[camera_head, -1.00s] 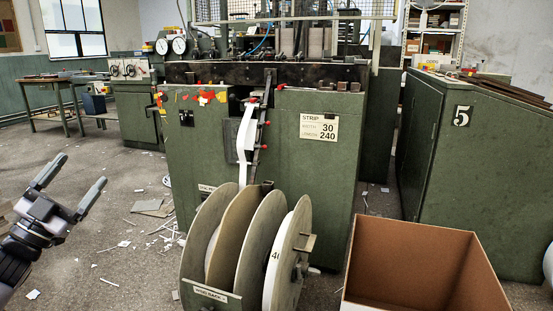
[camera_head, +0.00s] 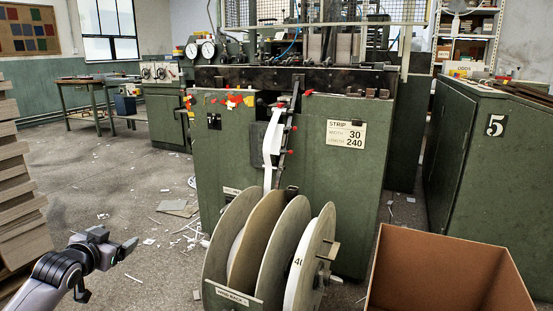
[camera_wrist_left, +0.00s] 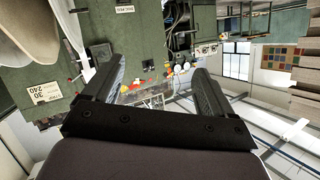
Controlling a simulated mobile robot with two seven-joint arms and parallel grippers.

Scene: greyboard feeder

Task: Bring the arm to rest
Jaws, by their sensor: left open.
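My left arm comes in at the lower left of the head view. Its gripper (camera_head: 108,268) is open and empty, above the floor and left of the strip reels, apart from them. In the left wrist view the two dark fingers of my left gripper (camera_wrist_left: 157,78) stand wide apart with nothing between them. That view shows the room upside down. My right gripper is not in view.
The green feeder machine (camera_head: 330,190) stands in the middle, with several large reel discs (camera_head: 247,250) in front. An open cardboard box (camera_head: 450,265) is at lower right. A board stack (camera_head: 18,200) stands at far left. Scraps litter the floor between.

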